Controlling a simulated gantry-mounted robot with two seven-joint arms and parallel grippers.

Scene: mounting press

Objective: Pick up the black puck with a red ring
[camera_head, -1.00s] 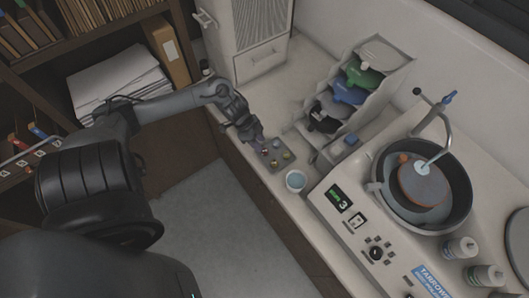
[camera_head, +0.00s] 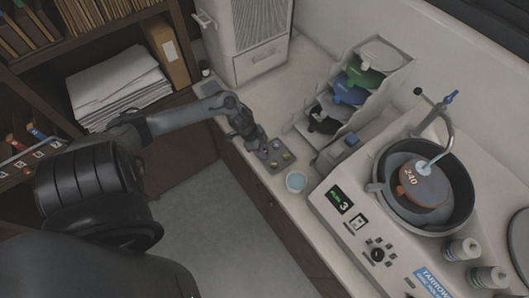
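A small grey tray (camera_head: 282,167) on the bench holds several small dark pucks with coloured marks. One puck (camera_head: 275,164) near the tray's front looks dark with a reddish tint; at this size I cannot tell for sure whether it has the red ring. Another puck (camera_head: 286,156) at the right shows a yellowish-green mark. My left gripper (camera_head: 259,146) points down at the tray's left side, close to the pucks there, and partly hides that side. Its fingers are too small and dark to tell open from shut. My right gripper is not in view.
A white cup of bluish liquid (camera_head: 295,182) stands just right of the tray. A grinding machine with a round bowl (camera_head: 465,205) fills the right. A rack with coloured discs (camera_head: 361,78) stands behind, and a white cabinet (camera_head: 249,40) stands behind the arm.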

